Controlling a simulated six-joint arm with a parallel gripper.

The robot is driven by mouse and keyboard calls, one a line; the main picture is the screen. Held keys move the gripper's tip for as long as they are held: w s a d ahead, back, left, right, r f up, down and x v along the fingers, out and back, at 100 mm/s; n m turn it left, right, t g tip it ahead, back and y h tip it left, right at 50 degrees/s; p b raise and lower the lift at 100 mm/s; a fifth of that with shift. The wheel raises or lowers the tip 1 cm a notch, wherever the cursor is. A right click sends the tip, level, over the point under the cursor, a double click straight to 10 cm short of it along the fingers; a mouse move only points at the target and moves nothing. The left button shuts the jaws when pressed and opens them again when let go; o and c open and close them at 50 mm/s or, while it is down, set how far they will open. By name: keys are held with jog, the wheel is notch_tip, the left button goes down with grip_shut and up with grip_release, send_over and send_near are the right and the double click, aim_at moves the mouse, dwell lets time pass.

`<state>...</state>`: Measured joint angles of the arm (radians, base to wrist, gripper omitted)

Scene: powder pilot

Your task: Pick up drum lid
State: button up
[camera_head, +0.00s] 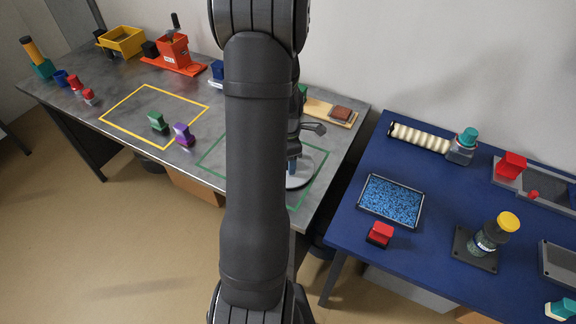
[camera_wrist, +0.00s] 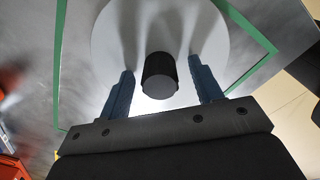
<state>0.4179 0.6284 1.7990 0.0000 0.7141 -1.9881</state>
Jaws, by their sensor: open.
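The drum lid is a pale round disc (camera_wrist: 105,45) with a dark cylindrical knob (camera_wrist: 160,72) standing at its middle in the wrist view. In the head view the lid (camera_head: 303,178) lies on the grey table inside the green outline, its left part hidden behind my arm. My gripper (camera_wrist: 162,66) is open, with one blue finger on each side of the knob. A gap shows between the knob and each finger. In the head view my gripper (camera_head: 293,166) is over the lid, largely hidden by my arm.
A green outline (camera_head: 309,203) surrounds the lid on the grey table. A green stamp-like block (camera_head: 158,122) and a purple one (camera_head: 184,134) stand to the left, near a yellow outline (camera_head: 135,136). A wooden board (camera_head: 318,107) lies behind. A blue table (camera_head: 350,245) stands to the right.

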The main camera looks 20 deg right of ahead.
jog(key=shift+c, duration=0.5)
jog(key=c, duration=1)
jog(key=shift+r, duration=0.1)
jog(key=shift+r, duration=0.8)
notch_tip(320, 180, up, 3)
jog(key=shift+f, duration=0.1)
jog(key=s+d+r, duration=0.6)
jog(key=s+d, duration=0.1)
jog(key=s, duration=0.2)
jog(key=shift+s+r, duration=0.2)
jog(key=shift+r, duration=0.05)
jog(key=shift+a, duration=0.1)
